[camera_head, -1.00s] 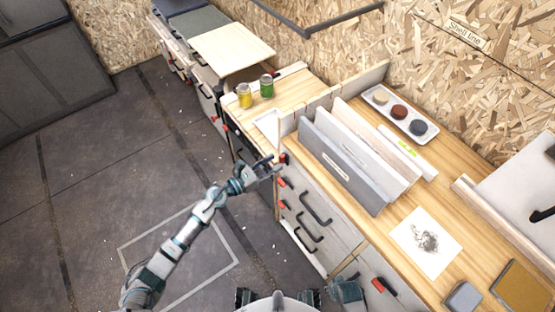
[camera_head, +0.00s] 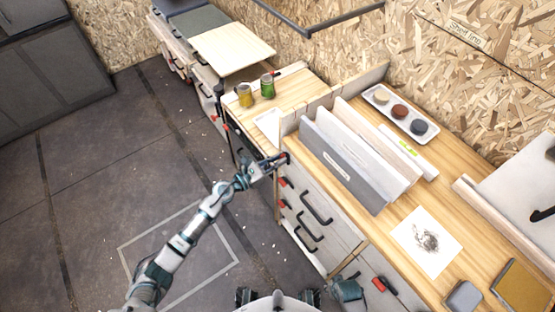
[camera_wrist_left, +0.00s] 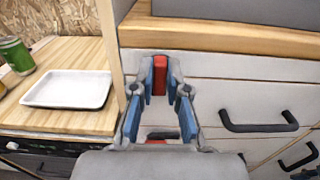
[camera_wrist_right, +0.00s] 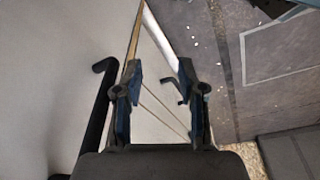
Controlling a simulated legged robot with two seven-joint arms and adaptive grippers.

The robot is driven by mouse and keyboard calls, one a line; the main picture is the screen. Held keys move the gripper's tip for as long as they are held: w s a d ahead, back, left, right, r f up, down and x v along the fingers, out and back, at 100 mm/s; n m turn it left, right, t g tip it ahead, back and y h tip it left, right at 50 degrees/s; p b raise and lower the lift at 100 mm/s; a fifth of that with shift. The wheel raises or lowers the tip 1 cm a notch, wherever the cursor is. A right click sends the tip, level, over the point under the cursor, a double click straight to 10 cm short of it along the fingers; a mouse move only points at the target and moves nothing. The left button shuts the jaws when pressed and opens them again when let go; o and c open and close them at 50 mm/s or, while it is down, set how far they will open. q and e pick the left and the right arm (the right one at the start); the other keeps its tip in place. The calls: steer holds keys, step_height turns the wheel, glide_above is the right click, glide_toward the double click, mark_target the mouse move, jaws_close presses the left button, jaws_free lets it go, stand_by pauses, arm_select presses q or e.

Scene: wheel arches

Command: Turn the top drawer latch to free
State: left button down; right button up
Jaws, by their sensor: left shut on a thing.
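The top drawer latch is a small red block (camera_wrist_left: 160,75) on the pale drawer front, upright between the blue finger pads in the left wrist view. My left gripper (camera_wrist_left: 167,92) is shut on it. In the head view my left gripper (camera_head: 279,163) reaches the upper left corner of the drawer unit and partly covers the latch. The top drawer's black handle (camera_wrist_left: 258,122) is to the right of the gripper. My right gripper (camera_wrist_right: 158,85) is open, its fingers apart with nothing seen between them, beside a pale drawer front.
Lower red latches (camera_head: 284,203) and black handles (camera_head: 308,230) are on the same unit. Grey and white upright panels (camera_head: 335,165) stand on the wooden top. A white tray (camera_wrist_left: 68,90) and a green can (camera_wrist_left: 14,55) are on the left bench. The floor on the left is open.

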arm_select(q)
steer(key=shift+n, duration=0.3)
steer(key=n+p, duration=0.1)
steer(key=n, duration=0.1)
steer(key=n+p, duration=0.1)
steer(key=n, duration=0.2)
steer(key=n+p, duration=0.1)
steer(key=n, duration=0.1)
steer(key=shift+w+a+r+p, duration=0.1)
steer(key=shift+w+a+p, duration=0.2)
steer(key=shift+w+p, duration=0.1)
steer(key=shift+w+a+f+n+p, duration=0.15)
steer(key=shift+n+p, duration=0.5)
steer(key=shift+n, duration=1.1)
steer(key=shift+f+n+p, duration=0.2)
steer(key=shift+n+p, duration=0.45)
steer(key=shift+n, duration=1.15)
steer(key=shift+w+a+f+n+p, duration=0.15)
steer(key=shift+n+p, duration=0.5)
steer(key=shift+n, duration=1.1)
arm_select(e)
steer(key=s+d+f+g, duration=0.1)
steer(key=s+d+f, duration=0.1)
steer(key=s+f, duration=1.1)
steer(key=shift+f, duration=0.75)
arm_select(q)
steer(key=shift+s+d, duration=0.1)
arm_select(e)
steer(key=shift+d, duration=0.1)
